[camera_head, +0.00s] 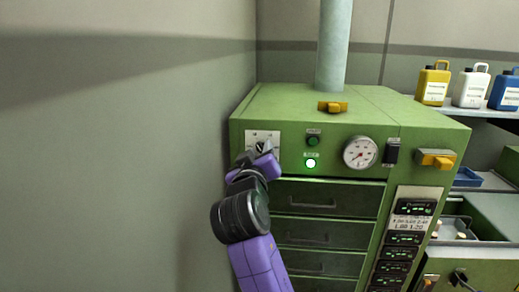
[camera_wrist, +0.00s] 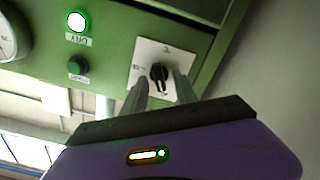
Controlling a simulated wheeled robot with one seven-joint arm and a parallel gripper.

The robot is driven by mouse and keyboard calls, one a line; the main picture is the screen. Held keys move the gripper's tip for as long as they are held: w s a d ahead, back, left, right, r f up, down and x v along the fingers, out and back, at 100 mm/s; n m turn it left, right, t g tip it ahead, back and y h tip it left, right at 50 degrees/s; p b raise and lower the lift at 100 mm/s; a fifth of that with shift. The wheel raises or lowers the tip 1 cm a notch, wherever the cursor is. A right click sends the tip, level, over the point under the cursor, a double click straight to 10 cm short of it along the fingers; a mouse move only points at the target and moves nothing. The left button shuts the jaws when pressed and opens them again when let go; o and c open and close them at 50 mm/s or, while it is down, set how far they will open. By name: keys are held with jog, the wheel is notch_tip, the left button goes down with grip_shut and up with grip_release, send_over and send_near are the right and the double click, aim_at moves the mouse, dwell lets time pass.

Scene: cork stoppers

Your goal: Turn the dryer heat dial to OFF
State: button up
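The heat dial is a black knob (camera_wrist: 159,74) on a white square plate (camera_wrist: 143,58) on the green dryer's front panel. In the wrist view its pointer end faces down in the picture; the small marks on the plate are too blurred to read. In the head view the plate (camera_head: 263,136) is at the panel's upper left, and my gripper largely covers the knob. My gripper (camera_wrist: 160,80) points at the dial with its two grey fingers apart, one on each side of the knob. A gap shows beside the knob, and I cannot tell whether either finger touches it.
A lit green lamp (camera_head: 310,163), a dark green button (camera_head: 313,141) and a round gauge (camera_head: 360,153) are right of the dial. A yellow handle (camera_head: 436,159) sticks out farther right. Drawers (camera_head: 318,200) lie below. A bare wall (camera_head: 130,150) stands close on the left.

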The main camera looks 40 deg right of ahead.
jog(key=shift+w+d, duration=0.15)
jog(key=shift+d, duration=0.05)
grip_shut()
jog(key=shift+r+n+p, duration=0.1)
jog(key=shift+n+p, duration=0.2)
jog(key=shift+p, duration=0.05)
jog(key=shift+n+p, duration=0.9)
jog(key=shift+p, duration=0.1)
jog(key=n+p, duration=0.4)
jog(key=shift+n, duration=0.3)
jog(key=n+p, duration=0.2)
jog(key=n, duration=0.1)
jog(key=n+p, duration=0.1)
jog(key=p, duration=0.1)
jog(key=shift+a+f+n, duration=0.1)
jog(key=shift+f+n, duration=0.15)
jog(key=shift+n, duration=0.15)
